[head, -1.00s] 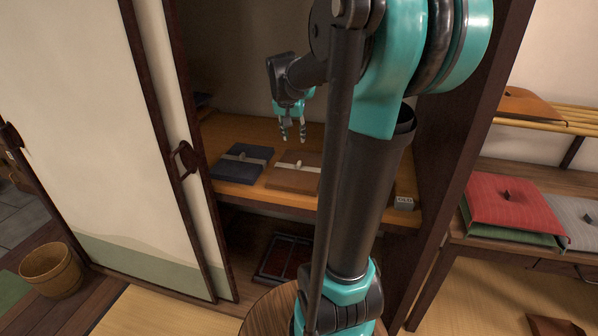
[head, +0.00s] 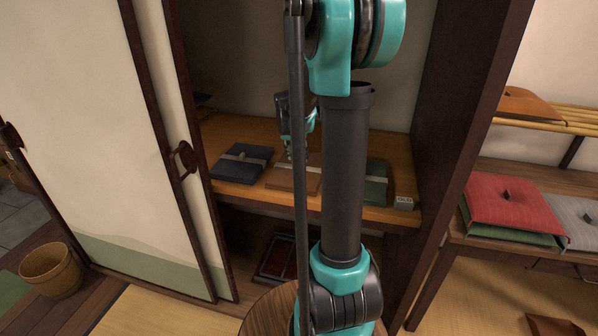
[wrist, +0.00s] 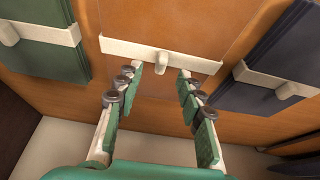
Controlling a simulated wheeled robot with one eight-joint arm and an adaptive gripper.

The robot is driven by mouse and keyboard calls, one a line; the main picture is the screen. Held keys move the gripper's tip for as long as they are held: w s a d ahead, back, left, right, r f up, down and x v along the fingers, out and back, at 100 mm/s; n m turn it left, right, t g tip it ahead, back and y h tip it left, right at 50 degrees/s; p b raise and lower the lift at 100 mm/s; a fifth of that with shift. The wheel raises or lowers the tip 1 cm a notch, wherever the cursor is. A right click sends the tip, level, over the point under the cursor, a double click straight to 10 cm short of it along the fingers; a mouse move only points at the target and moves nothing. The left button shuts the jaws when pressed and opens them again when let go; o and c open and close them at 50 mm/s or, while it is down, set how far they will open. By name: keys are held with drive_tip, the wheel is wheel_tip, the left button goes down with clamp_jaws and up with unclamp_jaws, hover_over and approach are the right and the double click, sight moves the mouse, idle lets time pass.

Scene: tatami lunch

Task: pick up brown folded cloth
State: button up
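The brown folded cloth (head: 285,181) lies flat on the wooden shelf of the alcove, between a navy folded cloth (head: 241,163) and a green one (head: 376,184). My arm hides part of it in the head view. In the wrist view the brown cloth (wrist: 185,22) is at top centre, with a pale band and a small toggle (wrist: 161,62) across it. My gripper (wrist: 160,73) is open and empty, its fingertips either side of the toggle in the picture. I cannot tell whether they touch the cloth. In the head view my gripper (head: 291,150) is partly hidden behind an arm link.
The green cloth (wrist: 45,48) and navy cloth (wrist: 262,88) flank the brown one closely. A small sign block (head: 404,202) stands at the shelf's right front. A sliding door (head: 95,150) bounds the left and a dark post (head: 465,130) the right.

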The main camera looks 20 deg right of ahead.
sight(299, 163)
drive_tip(key=shift+w+x, duration=0.2)
drive_tip(key=shift+x, duration=2.25)
clamp_jaws()
drive_tip(key=shift+r, duration=0.1)
